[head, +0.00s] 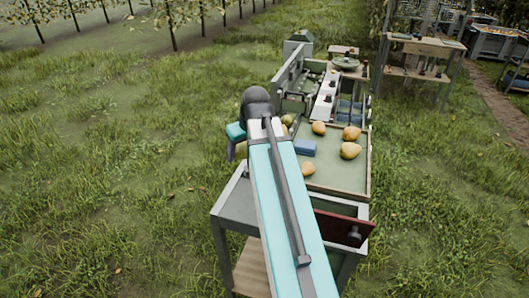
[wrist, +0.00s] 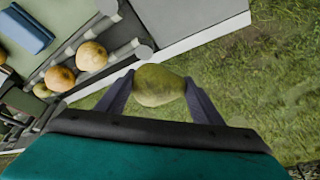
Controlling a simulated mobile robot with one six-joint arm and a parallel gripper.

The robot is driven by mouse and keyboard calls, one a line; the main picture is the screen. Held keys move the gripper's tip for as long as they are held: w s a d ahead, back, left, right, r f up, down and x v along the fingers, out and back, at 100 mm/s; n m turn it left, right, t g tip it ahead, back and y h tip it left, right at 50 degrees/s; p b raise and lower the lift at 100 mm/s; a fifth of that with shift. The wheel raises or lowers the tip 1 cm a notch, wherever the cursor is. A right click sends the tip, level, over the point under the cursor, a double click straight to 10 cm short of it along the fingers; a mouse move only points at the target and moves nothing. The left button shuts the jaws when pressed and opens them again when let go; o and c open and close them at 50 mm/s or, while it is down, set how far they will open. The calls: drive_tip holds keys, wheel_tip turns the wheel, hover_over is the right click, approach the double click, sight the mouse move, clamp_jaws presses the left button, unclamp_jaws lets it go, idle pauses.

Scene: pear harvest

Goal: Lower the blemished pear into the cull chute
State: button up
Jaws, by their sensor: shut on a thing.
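My gripper (wrist: 160,92) is shut on a yellow-green pear with dull brownish shading (wrist: 158,86), seen in the wrist view between its two dark fingers. Grass shows behind the pear, beside a grey structure's edge. In the head view my gripper (head: 236,150) is partly hidden behind my arm, left of the sorting table; the pear is mostly hidden there. I cannot tell which part is the cull chute.
A pale green sorting tray (head: 335,180) holds several pears and a blue block (head: 305,147). The wrist view shows rollers (wrist: 125,52) bearing pears, and a grey-white panel (wrist: 190,18). A grey frame (head: 232,198) stands in front. Grass at left is open.

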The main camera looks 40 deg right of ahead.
drive_tip(key=w+a+r, duration=0.2)
drive_tip(key=w+a, duration=0.1)
drive_tip(key=a, duration=0.9)
drive_tip(key=w+a+r, duration=0.1)
drive_tip(key=w+a, duration=0.2)
drive_tip(key=a, duration=0.8)
drive_tip(key=shift+w+a+r, duration=0.35)
drive_tip(key=shift+r, duration=0.05)
drive_tip(key=shift+a, duration=0.1)
